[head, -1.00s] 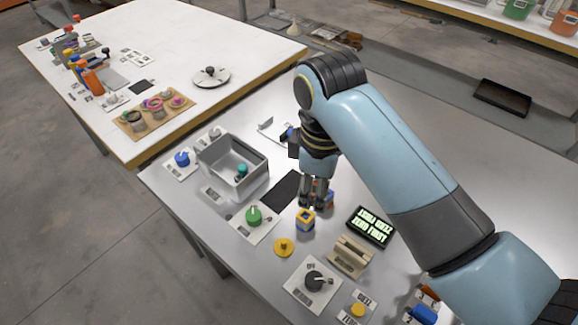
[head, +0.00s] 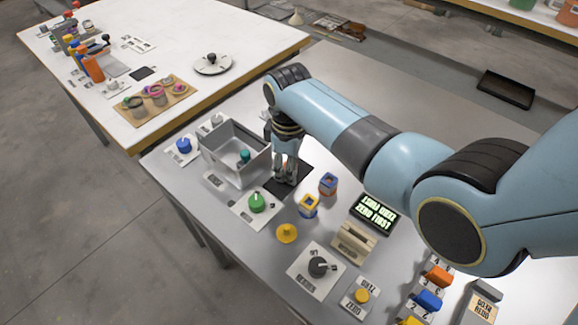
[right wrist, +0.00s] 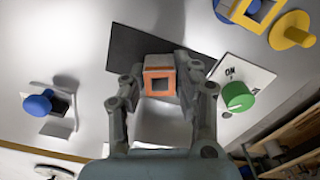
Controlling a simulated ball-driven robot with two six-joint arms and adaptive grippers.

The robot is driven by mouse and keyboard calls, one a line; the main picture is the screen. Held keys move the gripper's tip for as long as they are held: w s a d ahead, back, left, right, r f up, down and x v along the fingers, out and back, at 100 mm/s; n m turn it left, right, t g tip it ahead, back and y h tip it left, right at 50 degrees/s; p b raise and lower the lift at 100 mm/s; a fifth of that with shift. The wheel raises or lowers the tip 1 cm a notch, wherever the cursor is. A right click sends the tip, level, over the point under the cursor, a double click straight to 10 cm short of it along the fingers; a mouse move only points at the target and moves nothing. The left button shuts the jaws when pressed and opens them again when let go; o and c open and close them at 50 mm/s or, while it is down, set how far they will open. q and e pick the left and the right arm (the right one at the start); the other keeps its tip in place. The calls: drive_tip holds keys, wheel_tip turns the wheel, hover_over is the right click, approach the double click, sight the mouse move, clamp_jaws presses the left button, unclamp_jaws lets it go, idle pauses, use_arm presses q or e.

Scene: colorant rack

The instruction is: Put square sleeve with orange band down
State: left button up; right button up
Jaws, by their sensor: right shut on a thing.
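My right gripper (head: 285,180) points down over the dark mat (head: 302,189) on the metal table, right of the grey bin. In the right wrist view the gripper (right wrist: 164,84) is shut on a square sleeve with an orange band (right wrist: 159,66) around its square opening. The dark mat (right wrist: 128,42) lies behind and below it; I cannot tell whether the sleeve touches it. In the head view the fingers hide the held sleeve. My left gripper is not in view.
The grey bin (head: 238,179) stands close on the left. A green knob (head: 257,202) is in front. A yellow-and-blue sleeve (head: 308,206) and an orange-and-blue sleeve (head: 328,183) stand to the right. A lit display (head: 373,213) is further right.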

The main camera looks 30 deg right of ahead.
drive_tip(key=o, duration=0.9)
drive_tip(key=shift+c, duration=0.2)
wheel_tip(320, 180, up, 12)
drive_tip(key=p, duration=0.1)
idle(0.4)
